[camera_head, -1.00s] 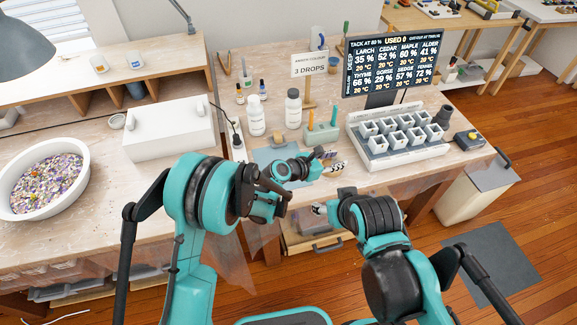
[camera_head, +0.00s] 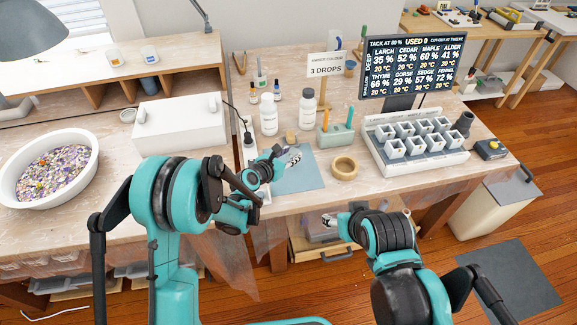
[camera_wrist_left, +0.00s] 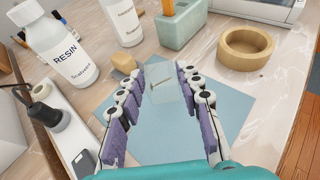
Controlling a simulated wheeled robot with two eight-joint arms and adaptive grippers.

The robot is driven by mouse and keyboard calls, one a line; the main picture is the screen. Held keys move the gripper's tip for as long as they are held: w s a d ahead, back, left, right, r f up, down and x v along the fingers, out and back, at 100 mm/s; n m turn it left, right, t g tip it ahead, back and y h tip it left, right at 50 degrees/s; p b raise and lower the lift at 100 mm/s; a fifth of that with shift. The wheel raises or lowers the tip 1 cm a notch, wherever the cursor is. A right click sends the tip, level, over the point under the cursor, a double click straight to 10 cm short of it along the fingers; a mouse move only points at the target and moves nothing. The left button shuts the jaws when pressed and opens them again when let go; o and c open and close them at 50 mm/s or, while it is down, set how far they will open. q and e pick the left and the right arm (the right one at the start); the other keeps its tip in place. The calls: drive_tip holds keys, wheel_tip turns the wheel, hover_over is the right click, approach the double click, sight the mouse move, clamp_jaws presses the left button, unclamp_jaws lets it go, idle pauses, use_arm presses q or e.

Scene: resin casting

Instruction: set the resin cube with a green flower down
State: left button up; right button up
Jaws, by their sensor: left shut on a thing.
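My left gripper (camera_head: 294,156) is over the blue mat (camera_head: 306,182) on the workbench. In the left wrist view, the left gripper (camera_wrist_left: 160,88) has the clear resin cube (camera_wrist_left: 163,93) between its fingertips, above the mat (camera_wrist_left: 212,118). A thin dark streak shows in the cube; I cannot make out a green flower. I cannot tell the gap between cube and mat. In the head view the cube is too small to make out. My right gripper (camera_head: 343,220) is low in front of the bench, mostly hidden by its own arm.
A wooden bowl (camera_head: 344,168) stands right of the mat. A green holder (camera_head: 334,136), white bottles (camera_head: 268,115) and a sign (camera_head: 325,66) stand behind. A tray of white moulds (camera_head: 417,160) is at the right. A small tan block (camera_wrist_left: 124,82) lies beside the mat's far corner.

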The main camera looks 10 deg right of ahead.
use_arm(q)
drive_tip(key=shift+w+a+f, duration=0.2)
drive_tip(key=shift+a, duration=0.05)
drive_tip(key=shift+f, duration=0.25)
wheel_tip(320, 180, down, 4)
drive_tip(key=shift+r+b, duration=0.25)
drive_tip(key=shift+b, duration=0.9)
drive_tip(key=o, duration=1.2)
drive_tip(key=shift+c, duration=0.2)
